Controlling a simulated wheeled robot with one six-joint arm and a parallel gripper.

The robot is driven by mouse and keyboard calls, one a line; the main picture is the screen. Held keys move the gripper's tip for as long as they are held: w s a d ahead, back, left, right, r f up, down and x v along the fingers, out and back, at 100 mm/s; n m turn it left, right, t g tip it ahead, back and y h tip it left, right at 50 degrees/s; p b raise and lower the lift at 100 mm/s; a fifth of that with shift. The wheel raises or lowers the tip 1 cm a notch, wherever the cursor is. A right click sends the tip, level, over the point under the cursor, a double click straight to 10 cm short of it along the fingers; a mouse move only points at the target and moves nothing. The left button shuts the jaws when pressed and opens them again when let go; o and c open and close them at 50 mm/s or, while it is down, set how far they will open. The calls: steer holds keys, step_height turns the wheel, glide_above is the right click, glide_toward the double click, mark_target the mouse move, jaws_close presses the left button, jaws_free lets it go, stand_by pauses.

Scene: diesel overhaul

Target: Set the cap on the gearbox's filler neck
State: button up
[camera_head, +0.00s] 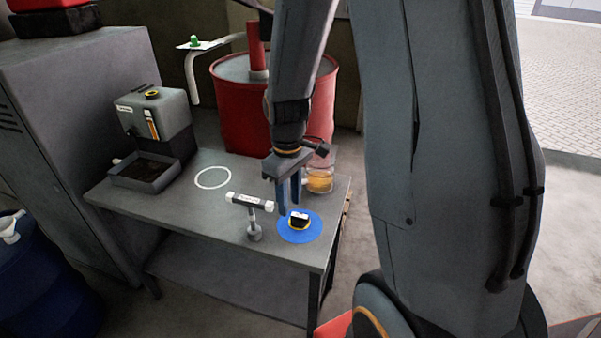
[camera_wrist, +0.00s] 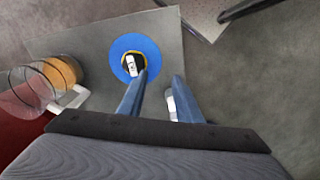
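The cap (camera_head: 299,220), black and yellow with a white patch on top, lies on a round blue mat (camera_head: 314,234) near the bench's front right corner. The wrist view shows the cap (camera_wrist: 128,62) near the tip of the left finger. My gripper (camera_head: 289,206) points down just left of and above the cap; its blue fingers (camera_wrist: 163,80) are apart with nothing between them. I cannot tell whether a finger touches the cap. The grey gearbox (camera_head: 176,112) stands at the bench's left end, with a dark, yellow-ringed fitting (camera_head: 151,93) on top, apparently its filler neck.
A T-shaped stand with a white-ended bar (camera_head: 250,201) is close left of my gripper. A clear jug of amber liquid (camera_head: 320,180) stands behind it. A red drum (camera_head: 232,105) is behind the bench. The white ring marking (camera_head: 213,187) mid-bench is empty.

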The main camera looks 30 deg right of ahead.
mark_target(299, 215)
steer(key=w+d+f+n+p, duration=0.1)
steer(key=w+d+n+p, duration=0.3)
steer(key=d, duration=0.1)
steer(key=shift+w+f+b, duration=0.15)
steer(key=shift+f+b, duration=2.85)
steer(key=shift+f, duration=1.75)
jaws_close()
